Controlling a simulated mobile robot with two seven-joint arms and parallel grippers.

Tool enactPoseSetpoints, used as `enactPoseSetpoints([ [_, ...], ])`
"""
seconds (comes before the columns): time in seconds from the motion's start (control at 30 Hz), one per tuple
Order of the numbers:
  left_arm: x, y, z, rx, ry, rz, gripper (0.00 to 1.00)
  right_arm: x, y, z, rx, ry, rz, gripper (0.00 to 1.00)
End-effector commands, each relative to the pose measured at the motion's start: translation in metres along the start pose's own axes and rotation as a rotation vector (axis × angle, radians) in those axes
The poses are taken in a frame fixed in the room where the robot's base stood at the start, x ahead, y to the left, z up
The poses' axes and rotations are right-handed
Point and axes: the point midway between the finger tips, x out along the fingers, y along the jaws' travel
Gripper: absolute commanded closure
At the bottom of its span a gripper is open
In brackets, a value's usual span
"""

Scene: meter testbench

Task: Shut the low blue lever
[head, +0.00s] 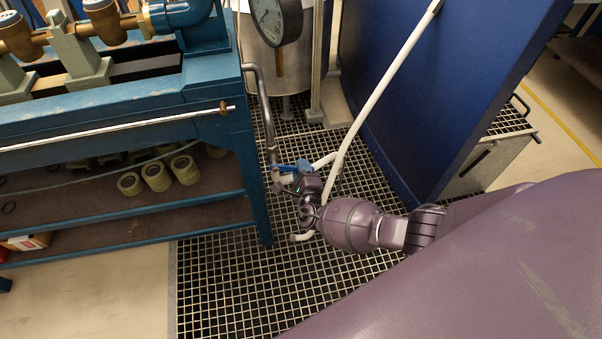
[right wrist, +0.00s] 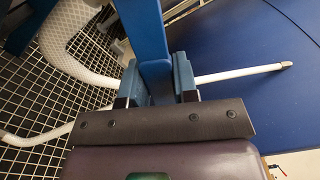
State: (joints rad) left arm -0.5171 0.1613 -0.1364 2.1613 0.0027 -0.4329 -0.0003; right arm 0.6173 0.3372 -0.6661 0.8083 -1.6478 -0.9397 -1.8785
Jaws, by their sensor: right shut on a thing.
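The low blue lever (head: 290,167) shows beside the pipes near the grated floor, to the right of the blue bench. My right gripper (head: 306,184) reaches down to it from the right and partly hides the fitting under it. In the right wrist view the lever (right wrist: 148,35) is a flat blue bar running up the picture between the two fingers of my right gripper (right wrist: 157,82). The fingers are shut on the bar. My left gripper is in neither view.
The blue bench (head: 258,190) stands close at the left, with rollers (head: 156,176) on its shelf. A white hose (head: 360,112) passes right by my right gripper. A dark blue panel (head: 440,80) stands behind and right. A gauge (head: 274,18) is above. Metal grating (head: 225,285) covers the floor.

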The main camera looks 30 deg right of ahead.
Motion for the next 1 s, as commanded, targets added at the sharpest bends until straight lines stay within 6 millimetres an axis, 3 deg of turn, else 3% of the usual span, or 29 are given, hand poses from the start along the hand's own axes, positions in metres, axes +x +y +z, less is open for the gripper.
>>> enactPoseSetpoints([
  [0.03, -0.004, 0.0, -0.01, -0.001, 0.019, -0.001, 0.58, 0.004, -0.013, 0.003, -0.042, -0.002, -0.011, 1.0],
  [0.4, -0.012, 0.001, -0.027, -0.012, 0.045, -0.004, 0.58, 0.003, -0.03, 0.005, -0.295, 0.0, -0.008, 1.0],
  [1.0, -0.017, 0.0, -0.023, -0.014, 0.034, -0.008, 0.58, 0.001, -0.033, 0.006, -0.401, 0.0, -0.004, 1.0],
])
